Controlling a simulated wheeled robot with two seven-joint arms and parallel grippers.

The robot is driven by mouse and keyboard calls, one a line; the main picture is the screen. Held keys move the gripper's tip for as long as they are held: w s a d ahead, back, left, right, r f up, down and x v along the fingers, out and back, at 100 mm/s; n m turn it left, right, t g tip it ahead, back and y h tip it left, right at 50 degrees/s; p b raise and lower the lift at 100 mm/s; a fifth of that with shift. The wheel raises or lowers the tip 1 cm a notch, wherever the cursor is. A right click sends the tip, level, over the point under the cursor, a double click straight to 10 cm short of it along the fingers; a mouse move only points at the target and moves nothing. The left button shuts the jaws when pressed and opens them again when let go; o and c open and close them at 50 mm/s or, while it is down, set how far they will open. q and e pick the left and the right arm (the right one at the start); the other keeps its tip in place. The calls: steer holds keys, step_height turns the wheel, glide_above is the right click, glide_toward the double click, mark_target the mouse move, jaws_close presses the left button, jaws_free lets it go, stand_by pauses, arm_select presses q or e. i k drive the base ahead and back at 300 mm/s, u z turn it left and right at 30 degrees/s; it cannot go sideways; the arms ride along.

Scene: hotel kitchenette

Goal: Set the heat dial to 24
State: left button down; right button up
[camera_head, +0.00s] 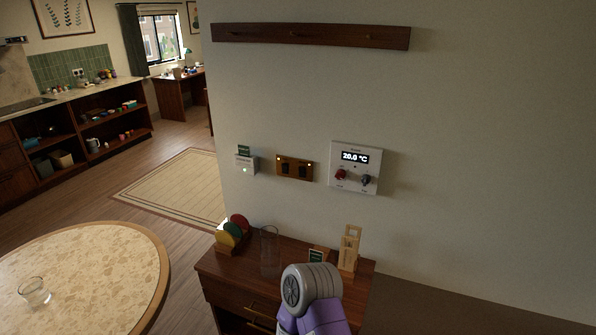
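A white control panel (355,150) is mounted on the wall right of centre. Its dark display (355,157) reads 20.0 °C. Below the display are two knobs: a red dial (341,174) on the left and a dark dial (365,180) on the right. The small labels under them are too small to read. Neither of my grippers shows. A grey and purple link of my own arm rises at the bottom centre, well below the panel, and nothing of mine touches the dials.
A wooden cabinet (222,270) stands against the wall below, holding a clear glass (269,250), coloured discs in a rack (232,232) and a wooden holder (349,248). A brown switch plate (294,168) is left of the panel.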

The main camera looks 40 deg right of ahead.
mark_target(341, 174)
steer(key=z, duration=0.5)
steer(key=i, duration=0.85)
steer(key=z, duration=0.9)
